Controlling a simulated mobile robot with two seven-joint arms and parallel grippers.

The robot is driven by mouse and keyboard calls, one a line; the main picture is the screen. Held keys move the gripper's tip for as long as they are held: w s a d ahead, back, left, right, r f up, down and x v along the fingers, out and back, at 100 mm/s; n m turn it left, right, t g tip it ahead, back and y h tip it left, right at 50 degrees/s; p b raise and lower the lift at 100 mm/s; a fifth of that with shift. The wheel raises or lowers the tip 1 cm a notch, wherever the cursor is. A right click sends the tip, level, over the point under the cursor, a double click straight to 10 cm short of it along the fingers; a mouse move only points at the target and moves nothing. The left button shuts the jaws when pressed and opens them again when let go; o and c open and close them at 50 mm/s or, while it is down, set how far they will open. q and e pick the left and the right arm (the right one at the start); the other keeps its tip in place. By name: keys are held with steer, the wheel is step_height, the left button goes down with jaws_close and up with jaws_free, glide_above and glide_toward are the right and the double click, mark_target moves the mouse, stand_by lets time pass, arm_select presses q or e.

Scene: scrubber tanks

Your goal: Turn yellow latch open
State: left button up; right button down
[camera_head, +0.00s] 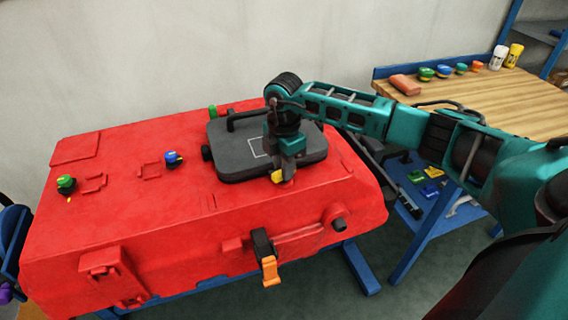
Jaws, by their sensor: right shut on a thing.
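The yellow latch (277,176) sits at the front edge of the dark grey lid (232,156) on top of the red tank (130,225). My right gripper (283,166) points down over the lid's front edge and is shut on the yellow latch. Its fingers hide most of the latch, so I cannot tell the latch's angle. My left gripper is not in the head view.
An orange clip (270,270) hangs on the tank's front. Green and blue caps (66,183) (172,158) stand on the tank's top. A wooden workbench (470,95) with several bottles and caps is at the back right. Bare floor lies in front.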

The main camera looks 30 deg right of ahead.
steer(key=shift+m, duration=1.5)
steer(key=c, duration=1)
jaws_free()
steer(key=shift+o, duration=0.2)
steer(key=shift+r, duration=0.25)
step_height(320, 180, up, 12)
steer(key=shift+r, duration=0.25)
